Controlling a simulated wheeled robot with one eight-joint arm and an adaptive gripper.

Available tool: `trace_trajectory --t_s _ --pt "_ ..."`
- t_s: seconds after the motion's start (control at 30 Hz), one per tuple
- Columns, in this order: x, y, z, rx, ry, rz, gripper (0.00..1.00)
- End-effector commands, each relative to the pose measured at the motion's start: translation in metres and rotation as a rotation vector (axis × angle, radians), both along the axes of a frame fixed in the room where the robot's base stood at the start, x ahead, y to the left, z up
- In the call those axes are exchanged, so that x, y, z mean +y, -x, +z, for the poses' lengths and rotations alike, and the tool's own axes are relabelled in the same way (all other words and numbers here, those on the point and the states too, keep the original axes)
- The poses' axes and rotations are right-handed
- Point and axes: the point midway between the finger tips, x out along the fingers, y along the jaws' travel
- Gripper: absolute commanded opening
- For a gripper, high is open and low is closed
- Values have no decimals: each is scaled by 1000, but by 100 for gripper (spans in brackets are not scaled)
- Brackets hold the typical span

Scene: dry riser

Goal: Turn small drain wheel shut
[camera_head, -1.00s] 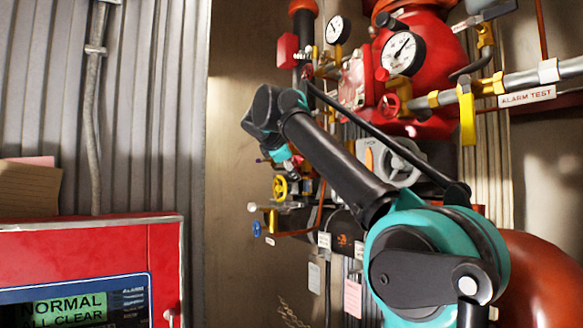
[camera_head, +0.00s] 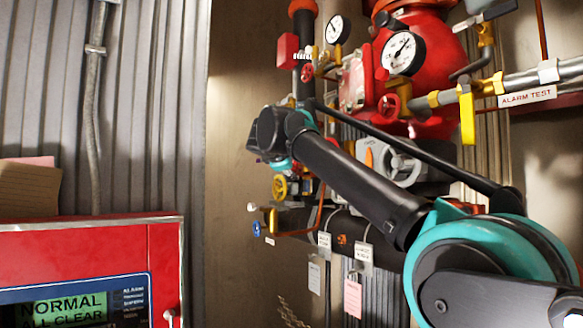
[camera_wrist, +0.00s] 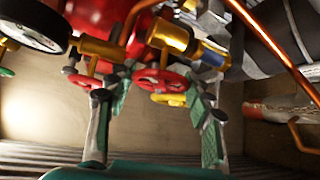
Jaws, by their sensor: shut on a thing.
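In the wrist view a small red handwheel (camera_wrist: 161,79) sits between the two fingers of my gripper (camera_wrist: 152,98). The right finger is at its rim; a gap seems to show on the left, so the exact contact is unclear. A yellow handwheel (camera_wrist: 172,99) lies just behind and below it. Another red wheel (camera_wrist: 82,81) is by the left fingertip. No label shows which one is the drain wheel. In the head view my wrist hides the gripped wheel; a yellow wheel (camera_head: 280,187) and a blue wheel (camera_head: 256,228) show below it.
Gauges (camera_head: 403,54), a red valve body (camera_head: 435,65) and a yellow lever (camera_head: 467,117) crowd the upper right. Copper pipe (camera_wrist: 268,45) runs close by on the right. A red alarm panel (camera_head: 95,250) stands at lower left. Bare wall lies left of the wheels.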

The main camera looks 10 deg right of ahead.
Motion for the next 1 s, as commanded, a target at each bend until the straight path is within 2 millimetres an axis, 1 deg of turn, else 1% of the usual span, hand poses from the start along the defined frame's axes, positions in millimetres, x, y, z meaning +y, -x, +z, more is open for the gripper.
trace_trajectory --t_s 0.2,0.5,0.7,1.0 --pt "0 1 -1 -172 -71 0 22" --pt "0 1 -1 -362 -151 -1 22" --pt "0 0 -1 -437 -184 0 22" --pt "0 0 -1 -476 -200 -2 22"
